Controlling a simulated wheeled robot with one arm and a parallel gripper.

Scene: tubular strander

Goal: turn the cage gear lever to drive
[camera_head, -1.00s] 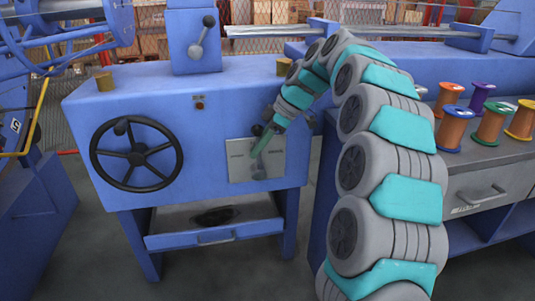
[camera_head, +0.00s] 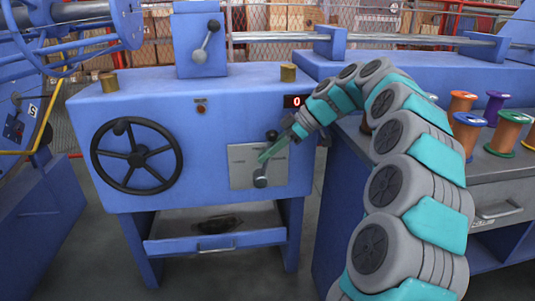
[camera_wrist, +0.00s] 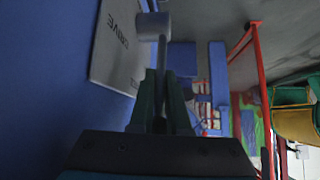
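The cage gear lever has a grey round hub (camera_head: 261,181) low on the light grey plate (camera_head: 240,165) on the blue machine's front. Its dark arm leans up and slightly right to a black knob (camera_head: 272,135), partly behind my gripper. My gripper (camera_head: 264,157) reaches in from the upper right, its green fingers across the lever. In the wrist view, my gripper (camera_wrist: 161,88) has a finger close against each side of the dark lever arm (camera_wrist: 161,55) and looks shut on it. The word DRIVE shows on the plate (camera_wrist: 112,55).
A black handwheel (camera_head: 136,156) is left of the plate. A second lever (camera_head: 205,42) is on the upper box. A red display (camera_head: 296,101) reads 0. Several wire spools (camera_head: 506,133) stand on the bench at right. An open-fronted tray (camera_head: 215,244) is below.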

